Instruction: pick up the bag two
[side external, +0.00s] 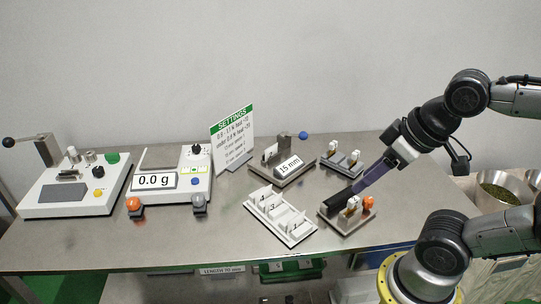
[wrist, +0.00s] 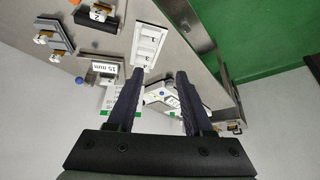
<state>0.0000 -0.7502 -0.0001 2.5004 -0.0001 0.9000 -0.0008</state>
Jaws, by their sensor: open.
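My gripper (side external: 356,188) is open and reaches down-left with purple-dark fingers, its tips near the front stand. In the wrist view both fingers (wrist: 160,72) are apart with nothing between them. The front stand (side external: 365,222) is grey with a black part; small white and orange pieces (side external: 353,202) sit on it. The wrist view shows a white tag marked 2 (wrist: 98,14) on a black block near the upper left, left of my fingers. I cannot tell for certain which piece is bag two. The fingers partly overlap the stand in the side view.
A white numbered tray (side external: 297,238) lies left of the stand. Behind are a back stand (side external: 328,166) and a device labelled 15 mm (side external: 289,166). A settings sign (side external: 232,135), a scale (side external: 155,181) and another white machine (side external: 70,205) stand further left. A bowl (side external: 499,190) is at right.

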